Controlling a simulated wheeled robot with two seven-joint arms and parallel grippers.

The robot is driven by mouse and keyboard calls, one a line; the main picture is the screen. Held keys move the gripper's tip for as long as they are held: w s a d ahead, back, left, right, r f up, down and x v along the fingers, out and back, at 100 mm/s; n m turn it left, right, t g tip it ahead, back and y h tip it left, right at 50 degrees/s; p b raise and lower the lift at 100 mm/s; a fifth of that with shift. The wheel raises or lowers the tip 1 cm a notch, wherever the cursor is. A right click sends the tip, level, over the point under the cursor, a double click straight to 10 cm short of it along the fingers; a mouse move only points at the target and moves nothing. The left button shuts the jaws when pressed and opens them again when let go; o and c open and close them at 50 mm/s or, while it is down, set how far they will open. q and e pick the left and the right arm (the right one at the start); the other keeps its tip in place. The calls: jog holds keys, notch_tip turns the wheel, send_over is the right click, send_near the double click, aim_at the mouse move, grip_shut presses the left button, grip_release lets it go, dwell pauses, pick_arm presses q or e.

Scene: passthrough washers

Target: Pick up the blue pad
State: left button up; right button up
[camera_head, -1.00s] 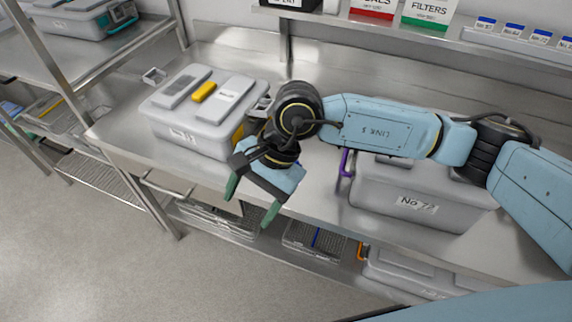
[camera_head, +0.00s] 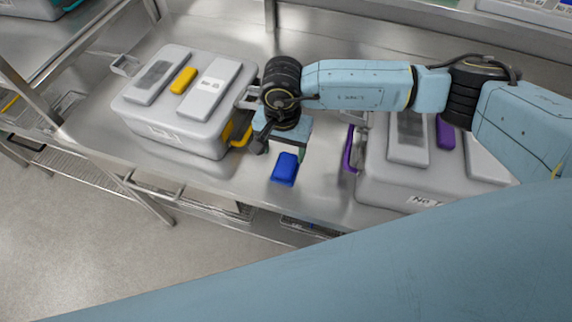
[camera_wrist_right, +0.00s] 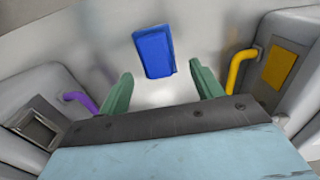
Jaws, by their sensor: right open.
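The blue pad (camera_head: 285,168) lies on the steel counter between two grey lidded cases, close to the counter's front edge. My right gripper (camera_head: 281,151) is just behind the pad in the head view, pointing down. In the right wrist view, the pad (camera_wrist_right: 153,52) lies beyond the two green fingertips of my right gripper (camera_wrist_right: 160,82), roughly midway between them. The jaws are open and empty, with no visible contact with the pad. My left gripper does not show.
The left grey case (camera_head: 190,130) has a yellow handle facing the gap. The right grey case (camera_head: 375,185) has a purple handle (camera_head: 349,150) facing it. Both stand close to my right gripper. The counter in front of the pad ends at an edge above a lower wire shelf.

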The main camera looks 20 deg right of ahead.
aim_at(286, 164)
jog(key=shift+s+d+f+p, duration=0.15)
jog(key=shift+f+p, duration=0.1)
jog(key=shift+f, duration=0.35)
jog(key=shift+d+f+p, duration=0.1)
jog(key=shift+f+p, duration=0.1)
jog(key=shift+f, duration=0.4)
notch_tip(286, 164, down, 2)
jog(key=shift+f, duration=0.3)
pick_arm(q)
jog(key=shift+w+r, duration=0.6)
pick_arm(e)
jog(key=c, duration=1.1)
